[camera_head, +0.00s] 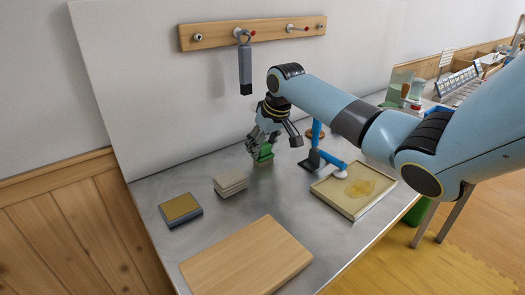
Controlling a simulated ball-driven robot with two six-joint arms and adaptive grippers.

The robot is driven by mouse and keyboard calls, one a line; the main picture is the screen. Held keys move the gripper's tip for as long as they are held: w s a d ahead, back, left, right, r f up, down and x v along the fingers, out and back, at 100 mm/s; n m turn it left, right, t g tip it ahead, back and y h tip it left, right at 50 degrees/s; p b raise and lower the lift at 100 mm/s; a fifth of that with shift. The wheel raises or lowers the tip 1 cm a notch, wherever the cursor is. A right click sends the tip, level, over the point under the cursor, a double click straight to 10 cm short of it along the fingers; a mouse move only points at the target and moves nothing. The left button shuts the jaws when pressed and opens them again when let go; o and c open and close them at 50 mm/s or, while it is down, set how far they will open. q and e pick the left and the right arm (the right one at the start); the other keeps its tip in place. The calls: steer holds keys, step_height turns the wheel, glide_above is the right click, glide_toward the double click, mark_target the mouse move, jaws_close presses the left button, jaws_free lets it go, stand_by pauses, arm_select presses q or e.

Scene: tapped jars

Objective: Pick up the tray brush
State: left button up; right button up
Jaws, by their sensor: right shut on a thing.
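My right gripper (268,142) hangs fingers-down above the back middle of the metal table. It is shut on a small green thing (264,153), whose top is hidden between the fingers. The green thing is low, close to the table; I cannot tell whether it touches. A grey-handled tool with a dark lower end (245,70), which looks like a brush, hangs from a peg on the wall rail, above and left of the gripper and apart from it. I cannot tell for sure which of these is the tray brush. My left gripper is out of view.
A blue stand with a black foot (319,150) is right of the gripper. A shallow tray with a yellow patch (335,199) lies front right. A wooden board (247,262), a grey stack (230,183) and a tan-topped block (180,209) lie left and front. The peg rail (270,34) is behind.

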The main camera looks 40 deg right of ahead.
mark_target(265, 144)
steer(key=shift+r, duration=0.45)
steer(key=r, duration=0.3)
steer(key=shift+s+d+r, duration=0.2)
steer(key=shift+s+r, duration=0.05)
steer(key=shift+r, duration=0.1)
steer(key=s+d+r+p, duration=0.1)
steer(key=s+d+r, duration=0.1)
steer(key=s+r, duration=0.4)
steer(key=s, duration=0.4)
steer(key=shift+s+d+r+p, duration=0.2)
steer(key=shift+s+d+p, duration=0.05)
steer(key=shift+s+p, duration=0.1)
steer(key=o, duration=0.5)
steer(key=c, duration=0.4)
step_height(265, 144, down, 8)
steer(key=b, duration=0.7)
steer(key=shift+r, duration=0.25)
